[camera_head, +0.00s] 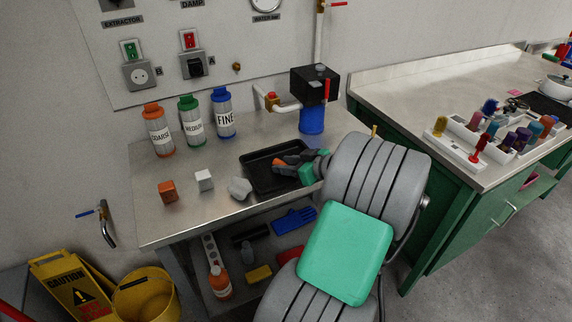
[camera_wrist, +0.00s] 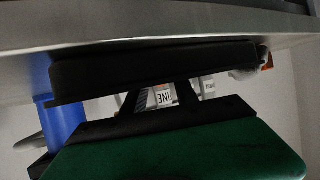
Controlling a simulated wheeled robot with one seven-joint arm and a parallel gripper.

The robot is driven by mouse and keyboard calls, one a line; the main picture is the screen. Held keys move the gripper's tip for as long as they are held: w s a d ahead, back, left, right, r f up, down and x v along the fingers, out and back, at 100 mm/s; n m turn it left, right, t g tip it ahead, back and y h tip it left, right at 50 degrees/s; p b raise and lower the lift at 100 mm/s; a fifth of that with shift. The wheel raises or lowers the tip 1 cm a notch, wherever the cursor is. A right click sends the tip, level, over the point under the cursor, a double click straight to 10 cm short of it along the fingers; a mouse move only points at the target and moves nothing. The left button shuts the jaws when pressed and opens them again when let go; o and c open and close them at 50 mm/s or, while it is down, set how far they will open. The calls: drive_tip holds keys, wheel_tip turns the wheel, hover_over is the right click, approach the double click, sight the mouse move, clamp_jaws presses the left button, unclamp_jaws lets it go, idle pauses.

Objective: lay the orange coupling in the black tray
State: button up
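The black tray (camera_head: 262,188) lies on the steel bench in the head view. In the wrist view the tray (camera_wrist: 150,70) is seen edge-on and upside down. The orange coupling (camera_head: 282,170) shows at the tray, beside my fingertips, partly covered by them. My gripper (camera_head: 298,162) reaches in from the right over the tray. In the wrist view its two dark fingers stand apart, with the gap between them visible, but their tips are hidden behind the tray wall. I cannot tell whether they touch the coupling, or whether it rests on the tray floor.
An orange-brown cube (camera_head: 168,191), a white cube (camera_head: 204,180) and a grey hexagonal piece (camera_head: 240,188) lie left of the tray. Three labelled bottles (camera_head: 191,122) stand behind. A blue cylinder (camera_head: 312,121) under a black box (camera_head: 314,84) stands behind the tray's right side.

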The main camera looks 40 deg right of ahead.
drive_tip(key=shift+o, duration=1.2)
drive_tip(key=shift+r, duration=0.1)
drive_tip(key=v, duration=1.2)
